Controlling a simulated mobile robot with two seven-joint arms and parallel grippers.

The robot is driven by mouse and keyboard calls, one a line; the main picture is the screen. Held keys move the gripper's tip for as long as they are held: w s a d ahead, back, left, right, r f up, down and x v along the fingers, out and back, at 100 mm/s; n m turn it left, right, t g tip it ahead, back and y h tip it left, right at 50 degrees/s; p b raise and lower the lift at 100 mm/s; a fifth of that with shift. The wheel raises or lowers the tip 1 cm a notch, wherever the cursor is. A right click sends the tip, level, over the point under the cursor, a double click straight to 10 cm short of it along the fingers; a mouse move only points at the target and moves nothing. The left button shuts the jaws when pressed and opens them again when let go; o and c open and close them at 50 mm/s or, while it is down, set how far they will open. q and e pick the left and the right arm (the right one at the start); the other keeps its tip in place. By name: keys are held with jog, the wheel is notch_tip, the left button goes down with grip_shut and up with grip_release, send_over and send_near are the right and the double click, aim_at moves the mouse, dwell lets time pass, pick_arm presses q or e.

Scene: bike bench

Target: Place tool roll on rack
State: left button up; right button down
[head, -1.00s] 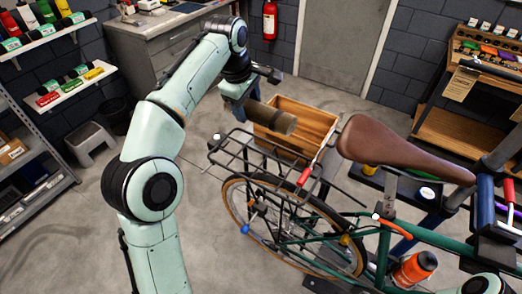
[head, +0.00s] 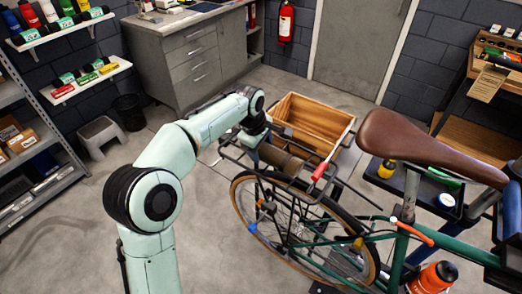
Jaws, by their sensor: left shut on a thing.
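The tool roll (head: 285,161) is a dark brown cylinder, low over the black wire rear rack (head: 234,156) of the green bike. I cannot tell whether it touches the rack bars. My left gripper (head: 262,148) is shut on the left end of the roll, and its fingers are mostly hidden by the wrist and rack frame. The rack sits above the rear wheel. My right gripper is out of view.
An open wooden crate (head: 338,136) stands just behind the rack. The brown saddle (head: 425,146) rises to the right of it. A red-ended part (head: 320,171) is at the rack's right side. The floor to the left is clear up to a grey step stool (head: 101,137).

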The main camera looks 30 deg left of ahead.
pick_arm(q)
jog(key=shift+f, duration=0.3)
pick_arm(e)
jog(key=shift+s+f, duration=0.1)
pick_arm(q)
jog(key=shift+f, duration=0.1)
jog(key=shift+f, duration=0.15)
jog(key=o, duration=1.3)
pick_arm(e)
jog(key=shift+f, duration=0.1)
pick_arm(q)
jog(key=shift+r, duration=0.25)
jog(key=p+v, duration=0.1)
jog(key=v, duration=1.1)
jog(key=shift+p, duration=0.4)
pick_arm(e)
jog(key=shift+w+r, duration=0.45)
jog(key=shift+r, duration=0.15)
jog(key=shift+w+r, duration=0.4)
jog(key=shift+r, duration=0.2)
